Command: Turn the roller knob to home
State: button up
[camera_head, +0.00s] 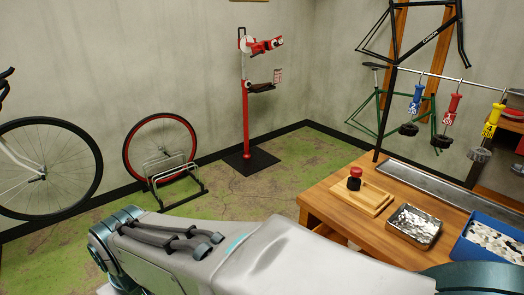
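No thing in the head view is clearly the roller knob. A small black piece with a red top (355,177) stands upright on a wooden block (364,199) at the left of the workbench (340,212). I cannot tell whether it is the roller knob, and no home mark is readable. My gripper is not in view. My pale grey arm crosses the bottom of the view and hides the near part of the bench.
A metal tray of small parts (414,226) and a blue bin of pale pieces (492,242) stand on the bench. Coloured tools (453,108) hang from a rail above. A red repair stand (246,110), a wheel rack (172,180) and a bicycle (40,180) stand beyond open floor.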

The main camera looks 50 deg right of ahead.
aim_at(354, 182)
jog(key=i, duration=1.05)
jog(key=z, duration=3.5)
jog(key=i, duration=0.5)
jog(key=u, duration=0.05)
